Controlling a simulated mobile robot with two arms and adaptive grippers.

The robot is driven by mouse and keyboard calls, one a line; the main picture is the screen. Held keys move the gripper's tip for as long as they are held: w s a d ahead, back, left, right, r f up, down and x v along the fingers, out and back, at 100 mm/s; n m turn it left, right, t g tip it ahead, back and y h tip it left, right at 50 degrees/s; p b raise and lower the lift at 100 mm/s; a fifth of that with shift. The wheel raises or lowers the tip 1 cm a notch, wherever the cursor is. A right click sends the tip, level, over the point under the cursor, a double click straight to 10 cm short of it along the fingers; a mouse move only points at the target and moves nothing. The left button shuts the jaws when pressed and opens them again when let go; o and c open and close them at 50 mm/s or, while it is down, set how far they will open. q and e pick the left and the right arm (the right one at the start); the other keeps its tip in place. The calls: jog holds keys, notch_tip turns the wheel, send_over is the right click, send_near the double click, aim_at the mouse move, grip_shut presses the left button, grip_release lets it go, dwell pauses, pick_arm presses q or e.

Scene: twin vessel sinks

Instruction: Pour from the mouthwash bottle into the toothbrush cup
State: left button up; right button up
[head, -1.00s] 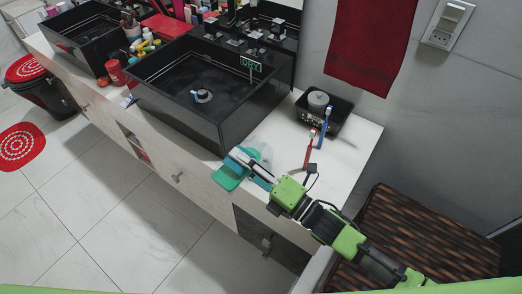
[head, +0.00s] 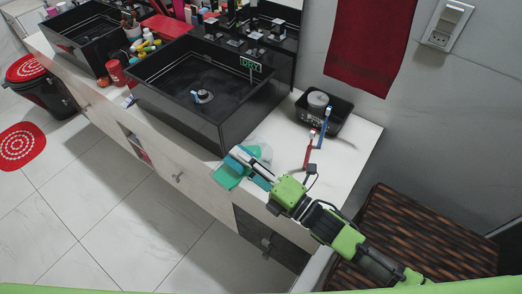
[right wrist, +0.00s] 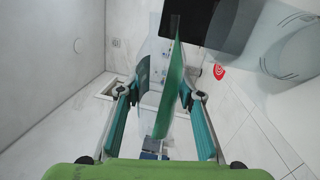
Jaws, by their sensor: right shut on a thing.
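My right gripper (head: 250,168) is shut on the mouthwash bottle, a clear bottle with green-teal liquid (head: 228,176), over the counter's front edge. In the right wrist view the see-through bottle (right wrist: 150,60) sits between the two teal fingers (right wrist: 160,100), with the green liquid showing as a thin slanted sheet. I cannot make out its mouth or exact tilt. A blue toothbrush (head: 325,127) and a red toothbrush (head: 308,149) stand leaning to the right of the gripper. The toothbrush cup around them is too faint to make out. My left gripper is not in view.
A black vessel sink (head: 180,117) stands left of the gripper, and a second (head: 75,45) lies farther left. A black tray (head: 339,119) with a grey round item is behind the toothbrushes. The white counter (head: 352,150) is bare at its right end. A red towel (head: 370,45) hangs above.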

jog(key=shift+r+m+p, duration=0.3)
jog(key=shift+r+m, duration=0.05)
jog(key=shift+m, duration=0.05)
dwell(1.9)
